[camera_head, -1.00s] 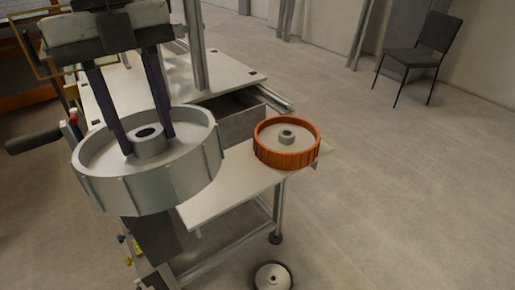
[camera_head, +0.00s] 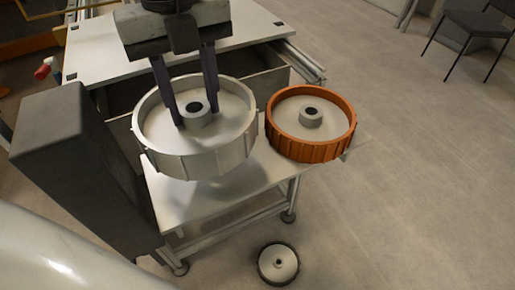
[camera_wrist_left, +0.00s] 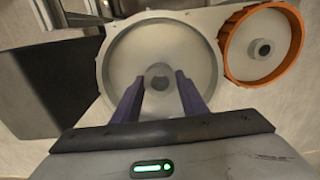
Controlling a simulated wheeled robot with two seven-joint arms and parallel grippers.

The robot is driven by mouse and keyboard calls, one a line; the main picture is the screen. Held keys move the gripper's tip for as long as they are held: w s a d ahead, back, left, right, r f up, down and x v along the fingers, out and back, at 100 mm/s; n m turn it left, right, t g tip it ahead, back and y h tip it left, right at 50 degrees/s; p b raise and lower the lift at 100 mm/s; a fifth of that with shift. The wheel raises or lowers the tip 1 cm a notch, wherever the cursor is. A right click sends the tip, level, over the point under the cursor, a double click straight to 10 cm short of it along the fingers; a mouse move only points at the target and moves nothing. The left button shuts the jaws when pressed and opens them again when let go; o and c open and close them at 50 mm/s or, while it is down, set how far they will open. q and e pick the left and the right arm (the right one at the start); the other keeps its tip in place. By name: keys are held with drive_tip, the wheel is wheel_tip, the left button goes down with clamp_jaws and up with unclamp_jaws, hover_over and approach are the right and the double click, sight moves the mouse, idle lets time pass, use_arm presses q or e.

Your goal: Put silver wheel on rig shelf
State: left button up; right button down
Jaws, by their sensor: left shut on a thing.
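The silver wheel (camera_head: 190,163) is a wide ribbed drum with a central hub. My left gripper (camera_head: 197,122) is shut on its hub from above. The wheel looks level and lies over the rig shelf (camera_head: 182,205), a pale flat plate at the front of the rig. Whether the wheel touches the shelf or hangs just above it, I cannot tell. In the left wrist view the two dark fingers flank the hub of the silver wheel (camera_wrist_left: 125,55). My right gripper is not in view.
An orange wheel (camera_head: 310,150) sits on the right part of the shelf, very close to the silver wheel. A dark box-shaped block (camera_head: 75,150) stands at left. A small wheel (camera_head: 278,263) is on the floor. A chair (camera_head: 480,25) stands far right on open floor.

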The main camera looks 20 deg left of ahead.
use_arm(q)
wheel_tip(320, 180, down, 10)
drive_tip(key=shift+f, duration=0.25)
drive_tip(key=o, duration=1.1)
wheel_tip(320, 180, up, 12)
